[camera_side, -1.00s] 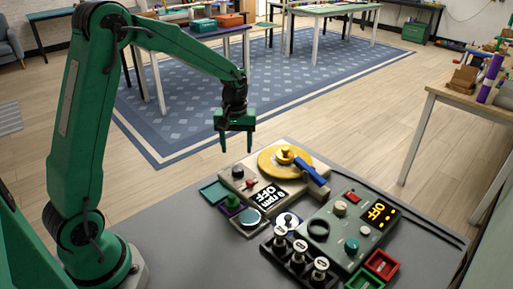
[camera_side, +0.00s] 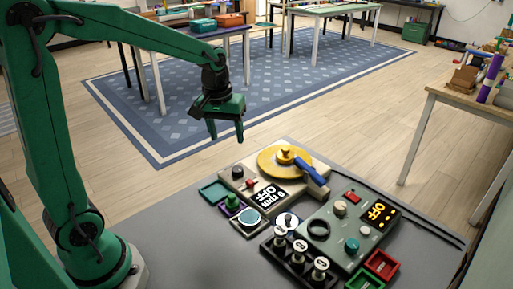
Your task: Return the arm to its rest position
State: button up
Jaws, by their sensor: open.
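My green arm rises from the left of the grey worktop. My gripper (camera_side: 226,136) hangs fingers down, open and empty. In the picture it lies above and left of the turntable device, with the floor and blue rug behind it. It touches nothing.
On the worktop (camera_side: 180,248) stand a device with a yellow disc (camera_side: 280,162) and a display reading 0 rpm OFF, and a green box with a yellow OFF display (camera_side: 379,211). Several labelled bottles (camera_side: 299,252), a red tray (camera_side: 381,264) and a teal tray (camera_side: 214,192) are close by.

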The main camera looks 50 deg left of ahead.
jog(key=s+d+r+m+t, duration=0.2)
jog(key=s+m, duration=0.1)
jog(key=s, duration=0.5)
jog(key=s+d+r+m+t, duration=0.2)
jog(key=s+d+r+m, duration=0.1)
jog(key=s, duration=0.5)
jog(key=shift+r+m, duration=0.3)
jog(key=shift+r, duration=0.05)
